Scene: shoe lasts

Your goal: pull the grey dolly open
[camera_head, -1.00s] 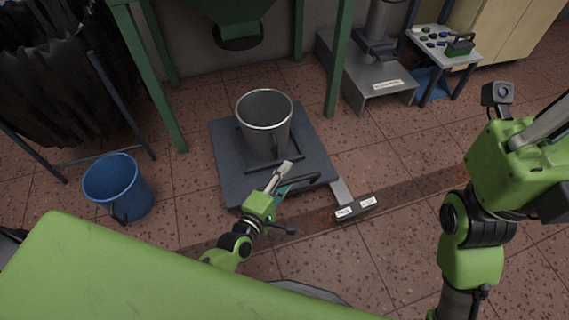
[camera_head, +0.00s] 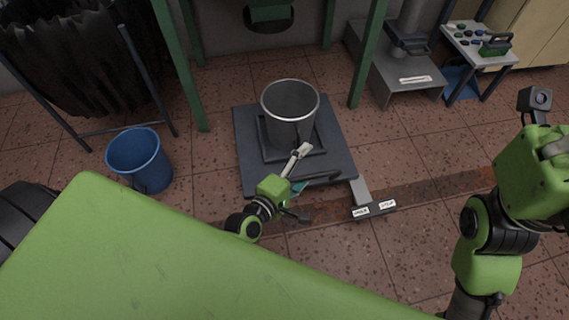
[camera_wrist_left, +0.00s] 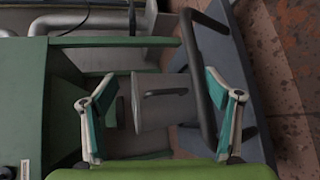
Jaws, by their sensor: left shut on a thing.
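The grey dolly (camera_head: 335,150) is a flat dark platform on the floor, with a dark bar handle (camera_head: 322,181) at its near edge. A grey metal pot (camera_head: 290,115) stands upright on it.
A blue bucket (camera_head: 140,160) stands left of the dolly. Green frame legs (camera_head: 182,70) rise behind and beside it. A labelled floor stop (camera_head: 374,209) is near its right front corner. A small table (camera_head: 480,45) stands at the back right.

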